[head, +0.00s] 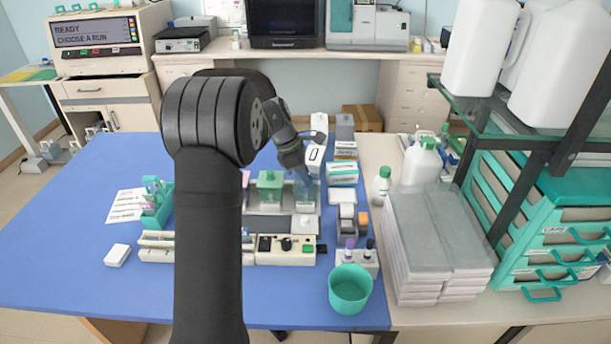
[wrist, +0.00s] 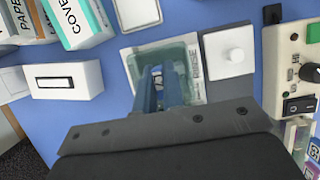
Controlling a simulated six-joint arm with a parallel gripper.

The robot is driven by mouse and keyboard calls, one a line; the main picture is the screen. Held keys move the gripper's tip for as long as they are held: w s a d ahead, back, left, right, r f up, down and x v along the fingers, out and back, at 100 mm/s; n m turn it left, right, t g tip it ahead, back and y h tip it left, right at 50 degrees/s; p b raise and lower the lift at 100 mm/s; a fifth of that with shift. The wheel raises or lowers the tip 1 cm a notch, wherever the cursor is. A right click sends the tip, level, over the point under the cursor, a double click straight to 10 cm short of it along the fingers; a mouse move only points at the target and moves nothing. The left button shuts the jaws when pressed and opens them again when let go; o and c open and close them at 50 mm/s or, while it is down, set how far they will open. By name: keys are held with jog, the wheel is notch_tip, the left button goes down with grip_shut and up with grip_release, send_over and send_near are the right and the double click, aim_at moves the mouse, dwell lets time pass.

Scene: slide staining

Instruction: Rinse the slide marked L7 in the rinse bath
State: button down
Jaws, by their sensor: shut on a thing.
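My gripper (head: 304,178) is low over the rinse bath (head: 312,196), a clear glass bath at the right of the row of baths. In the wrist view the blue fingers (wrist: 162,80) reach down into or just over the bath (wrist: 190,54), whose card reads RINSE. The fingers are shut on a thin thing, apparently a slide, mostly hidden by the fingers. Its mark does not show, and I cannot tell how deep it sits. A teal slide rack (head: 156,208) with slides stands at the left of the blue mat.
A control box (head: 285,248) is in front, a teal cup (head: 350,289) front right. Boxes (head: 342,173) stand to the right. The mat's left is mostly free.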

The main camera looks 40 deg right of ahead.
jog(key=shift+r, duration=4.8)
jog(key=w+a+m, duration=0.1)
jog(key=w+a, duration=0.6)
jog(key=a, duration=0.4)
jog(key=w+a+m, duration=0.1)
jog(key=w+a, duration=0.7)
jog(key=a, duration=0.4)
jog(key=w+a+m, duration=0.1)
jog(key=w+a, duration=0.6)
jog(key=a, duration=0.4)
jog(key=w+a+f+m+y, duration=0.1)
jog(key=w+a+f+m, duration=0.1)
jog(key=a, duration=0.4)
jog(key=w+a+f+m+y, duration=0.1)
jog(key=w+a+f+m, duration=0.1)
jog(key=a, duration=0.4)
jog(key=w+a+f+m+g+y, duration=0.1)
jog(key=w+a+f+m, duration=0.1)
jog(key=w+a+f, duration=0.2)
jog(key=shift+w+a+f, duration=0.2)
jog(key=shift+a+f, duration=0.05)
jog(key=shift+a, duration=0.95)
